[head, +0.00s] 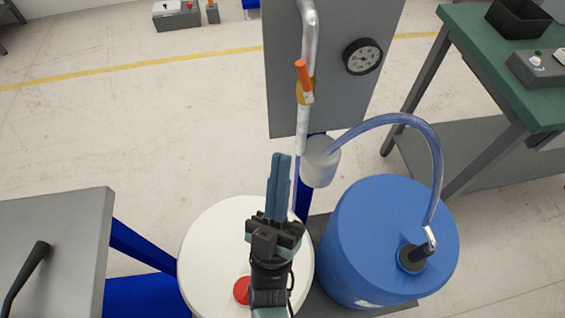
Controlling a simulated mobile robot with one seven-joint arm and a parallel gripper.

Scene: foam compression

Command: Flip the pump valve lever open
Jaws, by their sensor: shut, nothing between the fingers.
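The orange valve lever (301,73) sits on the metal pipe in front of the grey panel. It tilts up and slightly left from a yellowish valve body (305,92). My gripper (281,156) is shut and empty, its fingers pointing up the picture. It is below the lever in the picture and a little left of it, with a clear gap between them. A white-wrapped pipe section (303,130) runs down from the valve toward a grey cylinder (320,163).
A round gauge (362,56) is on the grey panel (285,45). A blue drum (375,240) with a clear hose (432,150) stands right, a white drum (205,245) under my arm. A green-topped table (480,60) is at right, a grey table (60,230) at left.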

